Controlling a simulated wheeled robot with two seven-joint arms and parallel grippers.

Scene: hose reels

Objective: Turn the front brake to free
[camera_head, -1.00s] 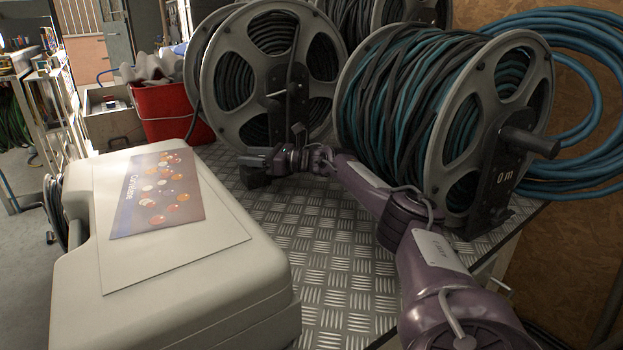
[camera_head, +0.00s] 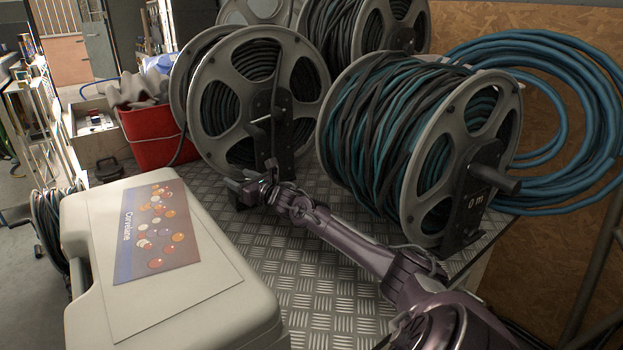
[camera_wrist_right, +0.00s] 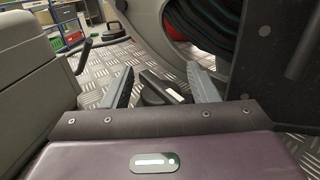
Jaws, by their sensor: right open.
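The nearer left hose reel (camera_head: 222,106) stands upright on the metal deck, its dark stand (camera_head: 271,130) facing me. A small black wedge-shaped part with a pale label (camera_wrist_right: 155,90) shows low beside the reel in the right wrist view; it may be the front brake, but its setting cannot be read. My right gripper (camera_head: 246,190) is low by the foot of this reel. In the wrist view its two grey fingers (camera_wrist_right: 160,84) are apart, with the black part seen between them; contact cannot be told. My left gripper is not in view.
A pale case (camera_head: 185,312) stands close on the left. A second reel (camera_head: 410,150), marked "0 m", stands right of my right arm, its crank sticking out. A red bucket (camera_head: 150,140) is behind. Bare tread plate (camera_head: 310,285) lies between case and arm.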

